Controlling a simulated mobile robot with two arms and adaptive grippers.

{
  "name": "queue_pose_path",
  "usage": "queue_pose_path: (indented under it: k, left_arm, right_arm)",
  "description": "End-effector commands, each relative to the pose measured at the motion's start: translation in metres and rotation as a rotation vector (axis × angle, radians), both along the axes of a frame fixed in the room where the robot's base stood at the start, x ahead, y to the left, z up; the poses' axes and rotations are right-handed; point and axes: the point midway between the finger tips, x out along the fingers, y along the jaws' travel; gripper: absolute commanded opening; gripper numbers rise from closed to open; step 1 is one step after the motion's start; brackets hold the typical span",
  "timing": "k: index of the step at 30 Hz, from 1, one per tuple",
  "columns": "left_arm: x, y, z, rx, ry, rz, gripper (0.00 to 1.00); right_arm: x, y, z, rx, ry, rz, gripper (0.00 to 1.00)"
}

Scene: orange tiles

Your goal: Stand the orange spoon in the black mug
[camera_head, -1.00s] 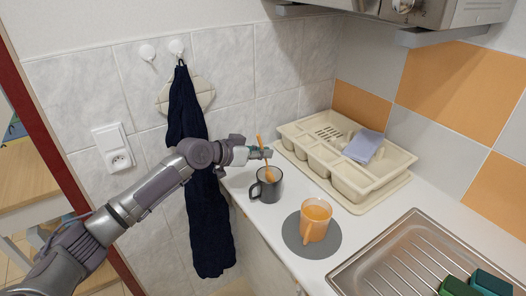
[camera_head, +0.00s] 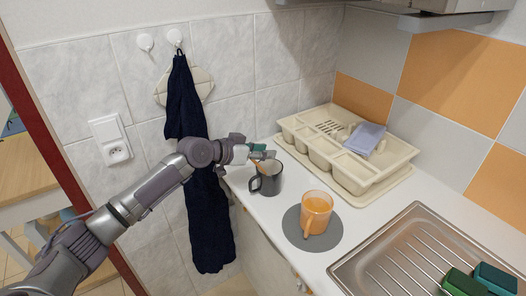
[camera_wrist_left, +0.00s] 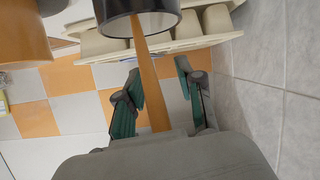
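The black mug (camera_head: 267,183) stands upright on the white worktop, handle toward the left. It also shows at the top of the left wrist view (camera_wrist_left: 140,14). The orange spoon (camera_wrist_left: 150,88) has one end inside the mug and leans over the rim toward my left gripper (camera_head: 268,154). In the head view only a little of the spoon (camera_head: 262,167) shows. My left gripper is just above the mug's rim. Its fingers are spread on either side of the spoon, with a clear gap on the right. The spoon's near end is hidden by the gripper body. My right gripper is out of view.
An orange mug (camera_head: 316,213) stands on a grey round mat (camera_head: 292,236) right of the black mug. A cream dish rack (camera_head: 352,176) is behind it, and a metal sink drainer (camera_head: 400,262) is at front right. A dark towel (camera_head: 207,215) hangs on the wall behind my left arm.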

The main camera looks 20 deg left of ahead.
Motion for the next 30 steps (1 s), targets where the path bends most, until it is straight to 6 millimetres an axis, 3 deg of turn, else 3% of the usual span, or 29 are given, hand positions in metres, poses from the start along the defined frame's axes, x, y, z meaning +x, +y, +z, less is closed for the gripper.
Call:
queue_pose_path:
  k: [8,21,30]
  left_arm:
    - [-0.007,0.007,0.004,0.001,0.0,0.002,0.37]
    - [-0.072,0.055,0.035,0.004,0.002,0.001,0.37]
    - [-0.089,0.067,0.045,0.001,0.001,0.0,0.37]
  right_arm:
    - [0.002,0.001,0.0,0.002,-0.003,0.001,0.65]
    - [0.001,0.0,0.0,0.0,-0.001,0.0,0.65]
    - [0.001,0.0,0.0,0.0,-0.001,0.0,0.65]
